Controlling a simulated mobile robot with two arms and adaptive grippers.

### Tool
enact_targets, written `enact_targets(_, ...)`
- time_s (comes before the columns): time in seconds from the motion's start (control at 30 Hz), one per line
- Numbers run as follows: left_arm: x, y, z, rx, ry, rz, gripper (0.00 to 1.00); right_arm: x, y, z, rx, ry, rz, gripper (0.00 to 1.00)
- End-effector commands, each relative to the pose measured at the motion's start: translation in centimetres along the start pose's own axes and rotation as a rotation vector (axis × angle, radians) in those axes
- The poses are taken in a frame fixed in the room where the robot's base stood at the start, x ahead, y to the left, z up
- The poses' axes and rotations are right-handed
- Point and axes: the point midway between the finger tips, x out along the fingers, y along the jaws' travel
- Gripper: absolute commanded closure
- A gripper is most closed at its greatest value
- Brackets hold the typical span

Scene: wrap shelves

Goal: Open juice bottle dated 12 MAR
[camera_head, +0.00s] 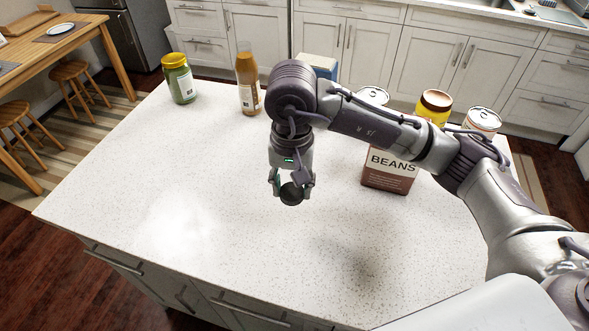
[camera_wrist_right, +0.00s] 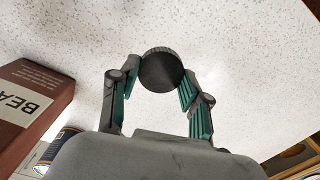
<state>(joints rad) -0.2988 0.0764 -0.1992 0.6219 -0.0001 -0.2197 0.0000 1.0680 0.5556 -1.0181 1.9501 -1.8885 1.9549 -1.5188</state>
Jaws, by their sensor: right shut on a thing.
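A tall bottle of orange-brown juice (camera_head: 248,80) with a white label stands upright at the back of the white counter. No dark cap shows on its narrow top, and its date is too small to read. My right gripper (camera_head: 292,190) is in front of the bottle and to its right, apart from it, above the counter. It is shut on a round black cap (camera_head: 291,194), which also shows between the fingertips in the right wrist view (camera_wrist_right: 162,71). My left gripper is not in view.
A green jar with a yellow lid (camera_head: 180,80) stands left of the bottle. A brown BEANS box (camera_head: 388,172), a blue box (camera_head: 318,62), cans (camera_head: 483,120) and a yellow jar (camera_head: 433,106) stand to the right. The counter's front and left (camera_head: 180,190) are clear.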

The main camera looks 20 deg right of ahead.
Motion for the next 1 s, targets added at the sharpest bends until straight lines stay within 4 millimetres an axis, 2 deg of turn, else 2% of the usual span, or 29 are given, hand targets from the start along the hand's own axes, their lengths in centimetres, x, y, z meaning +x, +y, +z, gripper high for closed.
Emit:
enact_targets(0.2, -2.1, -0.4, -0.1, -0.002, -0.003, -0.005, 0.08, 2.8, -1.1, -4.9, 0.004, -0.005, 0.005, 0.95)
enact_targets(0.4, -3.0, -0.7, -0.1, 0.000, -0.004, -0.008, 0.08, 5.1, -2.1, -8.4, -0.001, -0.003, 0.002, 0.95)
enact_targets(0.57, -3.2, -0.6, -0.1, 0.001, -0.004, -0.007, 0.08, 5.9, -2.3, -9.4, -0.003, -0.001, 0.002, 0.95)
enact_targets(0.83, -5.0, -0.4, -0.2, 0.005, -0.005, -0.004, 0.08, 9.3, -2.3, -9.4, -0.003, -0.003, 0.001, 0.95)
enact_targets(1.0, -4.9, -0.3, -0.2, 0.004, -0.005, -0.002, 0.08, 9.9, -2.3, -9.5, -0.005, 0.001, 0.001, 0.95)
